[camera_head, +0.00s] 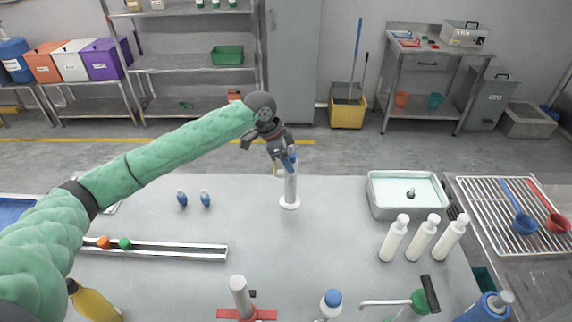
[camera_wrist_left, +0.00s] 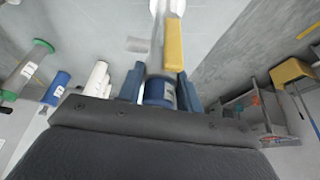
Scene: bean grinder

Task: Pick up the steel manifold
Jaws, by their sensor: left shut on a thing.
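My left gripper (camera_head: 284,160) points down at the far middle of the table. It is shut on the top of an upright pale post with a round white base, which I take to be the steel manifold (camera_head: 290,188). In the left wrist view, the two blue fingers (camera_wrist_left: 160,88) sit on either side of the post's blue end. The pale shaft of the manifold (camera_wrist_left: 158,45) runs away from the fingers, with a yellow piece (camera_wrist_left: 174,45) alongside. The base appears to be at the table top; I cannot tell whether it touches. My right gripper is not in view.
Two small blue bottles (camera_head: 193,199) stand left of the post. A water basin (camera_head: 406,208) and several white bottles (camera_head: 422,240) stand to the right. A metal rail (camera_head: 170,250) with an orange and a green ball lies at the left. The table's middle is clear.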

